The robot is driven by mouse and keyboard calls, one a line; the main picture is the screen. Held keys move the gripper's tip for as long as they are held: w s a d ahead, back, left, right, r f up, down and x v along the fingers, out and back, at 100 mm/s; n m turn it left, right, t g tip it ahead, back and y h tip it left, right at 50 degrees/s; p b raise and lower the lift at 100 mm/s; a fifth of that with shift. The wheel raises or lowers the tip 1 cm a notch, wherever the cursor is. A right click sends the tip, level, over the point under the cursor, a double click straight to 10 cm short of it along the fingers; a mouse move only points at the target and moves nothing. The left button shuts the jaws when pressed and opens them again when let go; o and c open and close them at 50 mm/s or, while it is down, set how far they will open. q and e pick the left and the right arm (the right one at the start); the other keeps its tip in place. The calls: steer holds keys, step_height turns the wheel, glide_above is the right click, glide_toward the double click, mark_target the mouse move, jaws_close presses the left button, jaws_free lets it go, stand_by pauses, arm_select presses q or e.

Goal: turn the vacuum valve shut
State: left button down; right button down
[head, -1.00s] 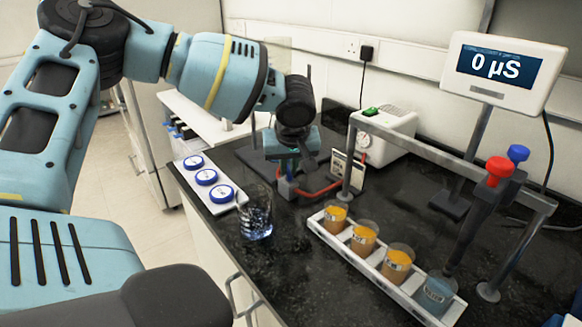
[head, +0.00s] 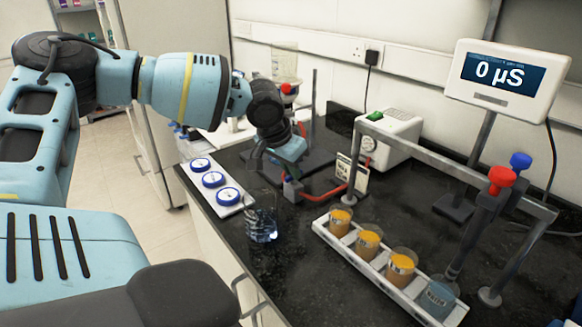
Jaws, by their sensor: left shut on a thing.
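The vacuum valve (head: 292,190) is a small blue and red fitting on the dark bench, at the end of a red hose that runs to the white pump (head: 388,140). My left gripper (head: 283,172) reaches down to it from the upper left, tilted, and is shut on its top. The wrist and gripper body hide most of the handle, so its exact angle cannot be told. The pump has a green switch and a round gauge, whose needle is too small to read. My right gripper is not in view.
A glass beaker (head: 262,226) with bluish contents stands near the bench's front edge, beside a white tray with blue-capped jars (head: 213,180). A white rack (head: 385,270) of cups lies under a grey rail. A meter (head: 506,80) reads 0 µS.

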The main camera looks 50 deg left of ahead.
arm_select(q)
steer(key=shift+a+m+h, duration=0.1)
steer(key=shift+m+h, duration=0.3)
steer(key=shift+m, duration=0.4)
steer(key=c, duration=1.5)
jaws_free()
steer(key=shift+p+v, duration=0.65)
steer(key=shift+v, duration=3.3)
steer(key=shift+f, duration=0.1)
